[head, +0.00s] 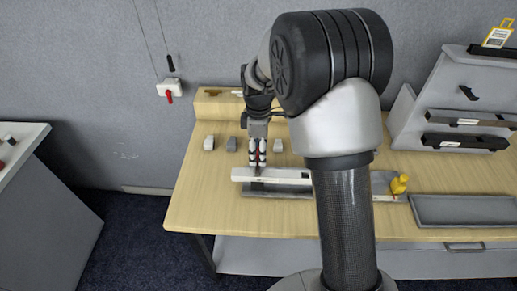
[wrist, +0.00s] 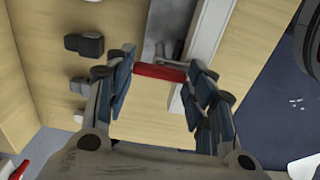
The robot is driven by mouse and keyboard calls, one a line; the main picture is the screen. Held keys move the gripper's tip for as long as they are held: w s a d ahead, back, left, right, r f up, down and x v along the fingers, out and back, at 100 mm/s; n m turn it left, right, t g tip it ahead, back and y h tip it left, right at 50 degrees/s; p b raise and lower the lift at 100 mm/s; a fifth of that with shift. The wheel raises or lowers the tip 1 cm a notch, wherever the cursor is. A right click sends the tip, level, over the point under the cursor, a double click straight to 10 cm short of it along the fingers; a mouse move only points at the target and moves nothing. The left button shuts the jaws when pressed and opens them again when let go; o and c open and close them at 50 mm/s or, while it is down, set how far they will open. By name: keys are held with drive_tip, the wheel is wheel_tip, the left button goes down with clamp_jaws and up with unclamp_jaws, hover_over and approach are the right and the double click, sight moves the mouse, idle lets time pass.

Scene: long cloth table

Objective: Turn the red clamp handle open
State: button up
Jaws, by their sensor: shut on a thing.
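The red clamp handle (wrist: 158,72) lies crosswise between my fingers in the wrist view, beside a pale bar (wrist: 205,42) of the fixture. My gripper (wrist: 159,66) is shut on it, with a finger pad at each end of the visible red part. In the head view my gripper (head: 257,153) points down over the left part of the light fixture bar (head: 285,175), which lies on a grey base (head: 290,193) on the table. Only a little red shows between the fingers there; the handle's pivot is hidden.
Small grey blocks (head: 209,142) stand behind the fixture on the wooden table (head: 200,205). A yellow piece (head: 399,184), a grey tray (head: 462,210) and a sloped rack (head: 440,100) are to the right. A red-levered box (head: 169,88) hangs on the wall.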

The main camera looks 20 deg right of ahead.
drive_tip(key=m+p, duration=0.2)
drive_tip(key=m, duration=0.2)
drive_tip(key=m+p, duration=0.2)
drive_tip(key=m, duration=0.2)
drive_tip(key=shift+m, duration=0.4)
drive_tip(key=m+p, duration=0.1)
drive_tip(key=m, duration=0.3)
drive_tip(key=shift+m+p, duration=0.6)
drive_tip(key=shift+m, duration=1.9)
drive_tip(key=o, duration=1.1)
drive_tip(key=shift+c, duration=0.2)
